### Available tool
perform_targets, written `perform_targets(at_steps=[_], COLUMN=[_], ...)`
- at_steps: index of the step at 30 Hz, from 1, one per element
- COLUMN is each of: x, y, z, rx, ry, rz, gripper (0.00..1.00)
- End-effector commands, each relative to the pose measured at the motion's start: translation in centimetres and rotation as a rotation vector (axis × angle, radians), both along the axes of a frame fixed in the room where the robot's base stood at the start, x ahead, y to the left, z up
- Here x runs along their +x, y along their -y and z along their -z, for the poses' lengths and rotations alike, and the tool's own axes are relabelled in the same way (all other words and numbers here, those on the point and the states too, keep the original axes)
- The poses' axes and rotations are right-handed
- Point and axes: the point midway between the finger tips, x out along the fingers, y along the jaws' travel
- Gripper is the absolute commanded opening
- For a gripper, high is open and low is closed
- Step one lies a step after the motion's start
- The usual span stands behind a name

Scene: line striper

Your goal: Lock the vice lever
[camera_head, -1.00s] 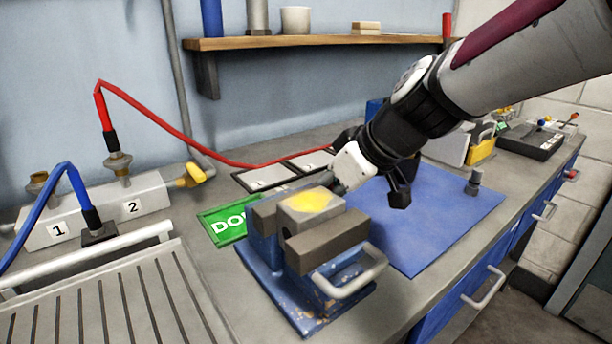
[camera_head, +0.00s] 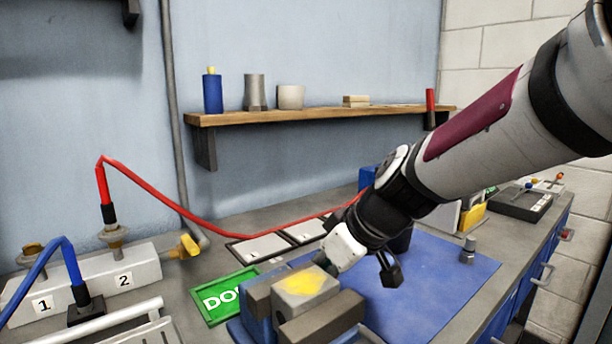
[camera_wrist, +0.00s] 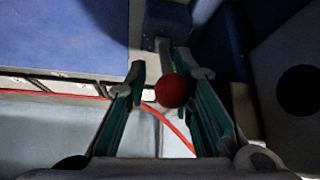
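The vice (camera_head: 320,318) stands at the bottom of the head view, its lower part cut off. Its grey jaws hold a metal block with a yellow patch (camera_head: 308,283). My gripper (camera_head: 324,262) is low, just behind the block; its fingertips are partly hidden there. In the wrist view my gripper (camera_wrist: 163,75) has its two teal fingers apart. A grey lever (camera_wrist: 163,55) with a red ball knob (camera_wrist: 172,91) comes down from a blue part, and the knob appears between the fingers. I cannot tell whether either finger touches it. The lever is not visible in the head view.
A blue mat (camera_head: 440,290) lies right of the vice. A green sign (camera_head: 222,296) lies to its left. A red cable (camera_head: 240,235) runs behind my gripper, past flat plates (camera_head: 262,248). A numbered grey box (camera_head: 135,273) stands left. A wooden shelf (camera_head: 300,116) is above.

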Motion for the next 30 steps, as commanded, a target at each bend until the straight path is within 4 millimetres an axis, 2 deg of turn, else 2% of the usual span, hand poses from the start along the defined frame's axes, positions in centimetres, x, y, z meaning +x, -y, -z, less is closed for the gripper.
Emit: perform_targets(at_steps=[3,30], x=[-0.04,0.77], y=[-0.34,-0.96], z=[-0.49,-0.49], rx=[-0.014,-0.139], ry=[-0.025,-0.216], rz=[-0.006,-0.007], gripper=[0.27,0.27])
